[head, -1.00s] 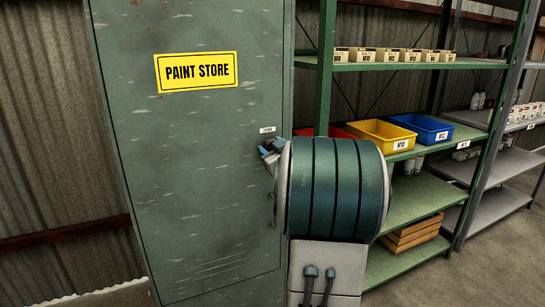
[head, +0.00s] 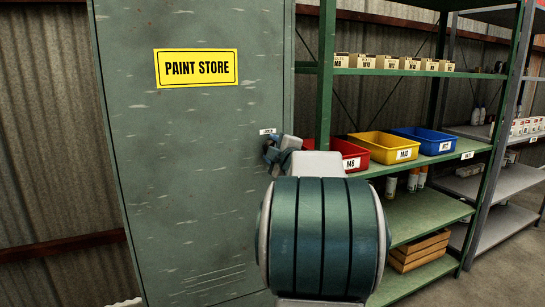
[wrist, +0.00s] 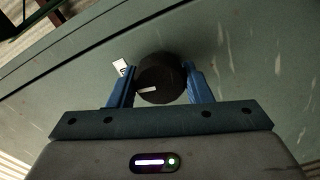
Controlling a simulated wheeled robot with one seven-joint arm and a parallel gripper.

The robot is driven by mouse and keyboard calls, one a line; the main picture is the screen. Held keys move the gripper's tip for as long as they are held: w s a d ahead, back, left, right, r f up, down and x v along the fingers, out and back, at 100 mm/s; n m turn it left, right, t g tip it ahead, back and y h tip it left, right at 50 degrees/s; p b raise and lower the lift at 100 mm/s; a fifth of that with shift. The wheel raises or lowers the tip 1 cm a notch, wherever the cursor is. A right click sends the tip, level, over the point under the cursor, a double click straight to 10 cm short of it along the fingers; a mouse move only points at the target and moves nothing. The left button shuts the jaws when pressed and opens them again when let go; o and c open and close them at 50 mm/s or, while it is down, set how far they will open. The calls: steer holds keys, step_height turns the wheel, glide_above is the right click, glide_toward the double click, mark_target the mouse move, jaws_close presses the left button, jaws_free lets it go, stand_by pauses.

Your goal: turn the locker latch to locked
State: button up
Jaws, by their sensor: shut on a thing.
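The green locker (head: 190,170) stands at the left with its door flat and closed. Its latch is a round black knob (wrist: 160,80) with a white pointer mark, seen in the wrist view. The mark points left in that view. My gripper (head: 272,152) is at the right edge of the locker door, just below a small white label (head: 267,131). In the wrist view its blue fingers (wrist: 168,85) are shut on the knob, one on each side. In the head view the knob is hidden by my gripper and arm.
A yellow "PAINT STORE" sign (head: 197,68) is on the door. To the right, a green shelf unit (head: 425,215) holds red (head: 345,153), yellow (head: 385,147) and blue (head: 425,140) bins and a wooden crate (head: 420,248). My arm hangs close in front of the shelves.

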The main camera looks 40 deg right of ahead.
steer(key=shift+f+n+b, duration=0.1)
steer(key=shift+n+b, duration=0.35)
steer(key=shift+n, duration=0.35)
steer(key=o, duration=1)
steer(key=shift+s, duration=0.15)
steer(key=v, duration=1.3)
steer(key=shift+s+p, duration=0.3)
steer(key=shift+p, duration=0.15)
